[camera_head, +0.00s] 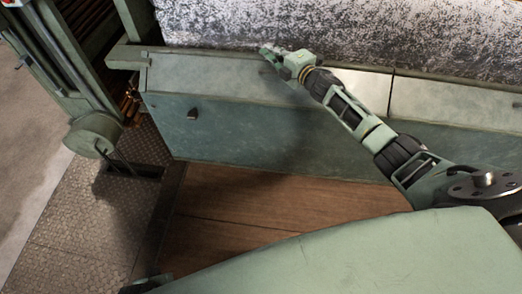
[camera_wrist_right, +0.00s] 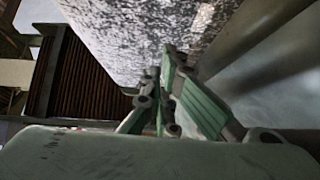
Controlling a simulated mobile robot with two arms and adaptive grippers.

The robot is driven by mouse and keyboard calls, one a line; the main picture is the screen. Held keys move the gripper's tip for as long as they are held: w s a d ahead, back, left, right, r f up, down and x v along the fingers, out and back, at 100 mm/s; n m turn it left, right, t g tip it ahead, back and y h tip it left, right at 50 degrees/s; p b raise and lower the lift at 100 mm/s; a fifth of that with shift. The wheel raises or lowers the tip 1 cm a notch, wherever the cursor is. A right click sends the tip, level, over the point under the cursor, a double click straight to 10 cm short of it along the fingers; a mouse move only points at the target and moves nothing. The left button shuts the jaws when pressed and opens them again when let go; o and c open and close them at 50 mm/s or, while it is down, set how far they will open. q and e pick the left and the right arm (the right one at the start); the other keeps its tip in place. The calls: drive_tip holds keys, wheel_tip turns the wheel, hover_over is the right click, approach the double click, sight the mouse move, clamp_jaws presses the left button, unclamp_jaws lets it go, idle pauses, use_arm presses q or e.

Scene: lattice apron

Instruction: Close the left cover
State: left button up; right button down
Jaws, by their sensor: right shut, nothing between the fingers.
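The left cover (camera_head: 250,127) is a long grey-green metal panel with a pale top face and a small dark knob (camera_head: 192,113) on its front. A dark seam parts its top from the section to the right. My right gripper (camera_head: 266,51) is shut and empty at the back edge of the cover's pale top, close to the mottled grey surface behind. I cannot tell whether it touches the cover. The right wrist view shows its fingers (camera_wrist_right: 163,92) together, with the mottled surface just beyond. My left gripper is not in view.
The mottled grey-white mass (camera_head: 330,28) runs along the back of the covers. A green frame with a round housing (camera_head: 93,135) stands at the left. Brown floor boards (camera_head: 260,212) and a patterned metal plate (camera_head: 85,225) lie in front, mostly clear.

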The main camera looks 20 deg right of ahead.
drive_tip(key=shift+s+d+f, duration=0.1)
drive_tip(key=shift+s+d, duration=0.05)
drive_tip(key=shift+s, duration=0.4)
drive_tip(key=v, duration=1.1)
